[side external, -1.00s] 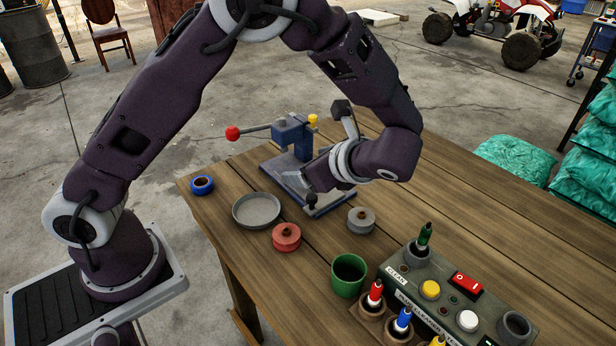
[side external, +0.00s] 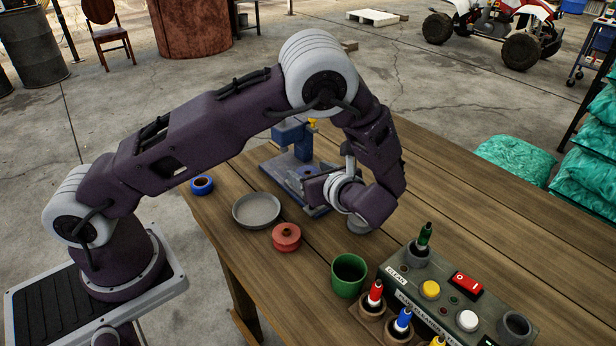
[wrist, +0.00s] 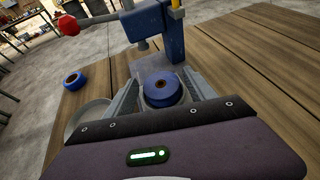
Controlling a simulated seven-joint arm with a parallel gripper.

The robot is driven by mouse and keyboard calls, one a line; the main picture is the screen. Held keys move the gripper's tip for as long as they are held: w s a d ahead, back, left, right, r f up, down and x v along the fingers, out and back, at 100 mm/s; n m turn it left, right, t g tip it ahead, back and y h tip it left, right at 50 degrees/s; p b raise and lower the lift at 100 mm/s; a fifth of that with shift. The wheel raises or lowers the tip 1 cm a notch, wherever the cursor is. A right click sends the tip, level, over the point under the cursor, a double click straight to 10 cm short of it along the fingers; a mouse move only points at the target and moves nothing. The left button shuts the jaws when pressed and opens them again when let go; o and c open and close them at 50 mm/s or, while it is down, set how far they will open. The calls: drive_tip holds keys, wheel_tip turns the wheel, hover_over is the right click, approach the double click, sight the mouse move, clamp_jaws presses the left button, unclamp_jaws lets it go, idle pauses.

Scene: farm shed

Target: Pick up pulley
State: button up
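A blue pulley with a brown hub (wrist: 163,90) lies at the base of the blue press in the wrist view, between my fingers. My gripper (wrist: 163,98) is open around it, with a finger on either side; I cannot tell whether either touches it. In the side view my gripper (side external: 308,187) is low over the press base, and the arm hides much of it. A red pulley (side external: 286,237) stands clear on the wooden table. A grey pulley (side external: 356,225) is mostly hidden behind my wrist.
The blue press (side external: 293,137) stands just beyond my gripper. A grey dish (side external: 256,222) and a blue ring (side external: 202,185) lie left of it. A green cup (side external: 348,278) and a control box with coloured markers (side external: 445,300) stand at the front. The table's right side is clear.

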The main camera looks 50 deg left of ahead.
clamp_jaws()
wheel_tip(320, 180, up, 10)
idle(0.3)
idle(0.8)
